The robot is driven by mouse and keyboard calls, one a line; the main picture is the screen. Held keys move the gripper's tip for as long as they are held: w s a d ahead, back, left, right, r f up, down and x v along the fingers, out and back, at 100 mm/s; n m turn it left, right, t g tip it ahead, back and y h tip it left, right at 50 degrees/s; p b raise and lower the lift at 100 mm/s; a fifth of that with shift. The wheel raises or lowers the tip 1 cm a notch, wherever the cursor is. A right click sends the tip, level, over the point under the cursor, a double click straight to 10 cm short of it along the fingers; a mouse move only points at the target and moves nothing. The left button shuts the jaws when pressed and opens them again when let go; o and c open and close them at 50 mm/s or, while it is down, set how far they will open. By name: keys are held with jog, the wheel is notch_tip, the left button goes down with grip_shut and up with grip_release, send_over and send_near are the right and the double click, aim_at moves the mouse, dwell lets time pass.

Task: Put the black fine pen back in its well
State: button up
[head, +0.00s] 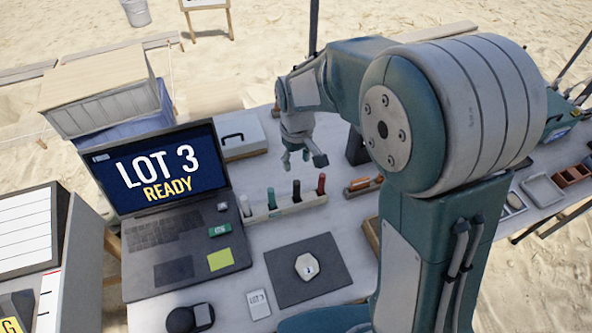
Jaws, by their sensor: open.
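A light pen rack (285,210) stands on the table right of the laptop, with pens upright along it. A black pen (296,191) stands upright in it, between a green pen (271,197) and a red pen (321,184). A whitish pen (246,206) is at the left end. I cannot tell whether the black one is the fine pen. My gripper (295,160) hangs open above and behind the rack, apart from the pens. It appears empty, though its fingers are small in the head view.
A laptop (165,208) stands open at left, a grey case (242,135) behind it. A dark mat (307,270) with a pale round artifact (307,267) lies in front of the rack. An orange-brown item (359,184) is right of the rack. My arm hides part of the table's right side.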

jog(key=s+d+r+m+t, duration=0.25)
jog(key=s+d+r, duration=0.45)
jog(key=r, duration=0.4)
jog(key=s+d+r+m+t, duration=0.1)
jog(key=s+d+r+m, duration=0.1)
jog(key=s, duration=0.4)
jog(key=s+d+r+m+t, duration=0.1)
jog(key=s+d+r+t, duration=0.1)
jog(key=s, duration=0.4)
jog(key=shift+s+d+r+m, duration=0.2)
jog(key=shift+d+r+m, duration=0.15)
jog(key=shift+d, duration=0.5)
